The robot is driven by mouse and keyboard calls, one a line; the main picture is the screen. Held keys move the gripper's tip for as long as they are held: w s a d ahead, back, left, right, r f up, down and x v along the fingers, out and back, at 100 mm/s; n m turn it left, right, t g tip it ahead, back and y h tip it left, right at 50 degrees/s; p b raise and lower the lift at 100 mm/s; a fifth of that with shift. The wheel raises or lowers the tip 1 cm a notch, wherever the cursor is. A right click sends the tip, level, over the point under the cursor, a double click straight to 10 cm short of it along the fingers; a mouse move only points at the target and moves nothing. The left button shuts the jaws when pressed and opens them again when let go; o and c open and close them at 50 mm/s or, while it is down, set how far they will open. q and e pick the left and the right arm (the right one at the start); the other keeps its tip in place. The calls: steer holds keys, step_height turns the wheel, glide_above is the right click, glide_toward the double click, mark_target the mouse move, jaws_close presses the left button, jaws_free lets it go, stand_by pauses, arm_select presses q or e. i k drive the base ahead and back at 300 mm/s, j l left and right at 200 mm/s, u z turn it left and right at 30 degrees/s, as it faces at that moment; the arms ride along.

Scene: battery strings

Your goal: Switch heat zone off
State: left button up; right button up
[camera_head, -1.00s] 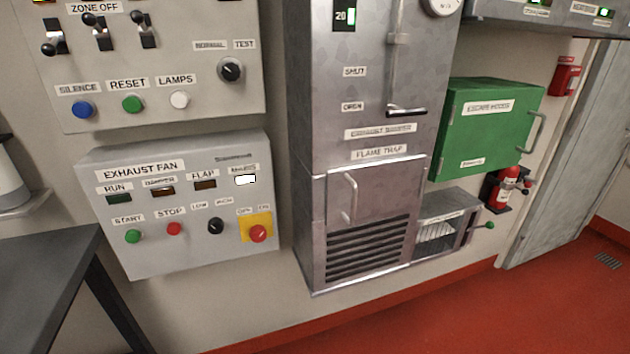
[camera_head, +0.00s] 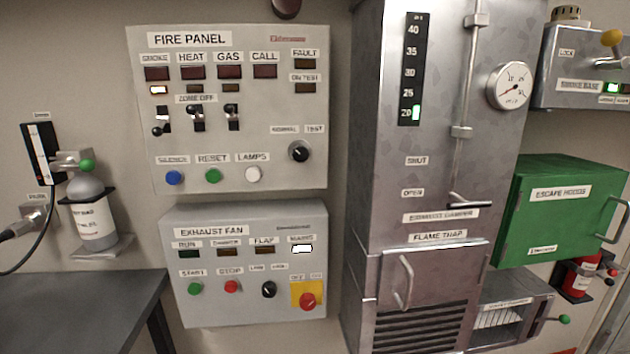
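The fire panel (camera_head: 290,80) is a grey wall box in the upper left middle of the head view. Its zone-off row has three toggle switches under the smoke, heat and gas columns. The gas toggle (camera_head: 232,113) looks the same. The smoke toggle (camera_head: 161,126) has its knob at the lower end. Neither of my grippers is in view.
The exhaust fan box (camera_head: 250,217) hangs just below the panel. A dark bench (camera_head: 80,300) and a gas bottle (camera_head: 92,212) are at the left. A tall metal cabinet (camera_head: 385,170) stands to the right, with a green escape hoods box (camera_head: 530,230) beyond it.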

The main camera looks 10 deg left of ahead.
mark_target(190, 109)
steer(key=u, duration=1.25)
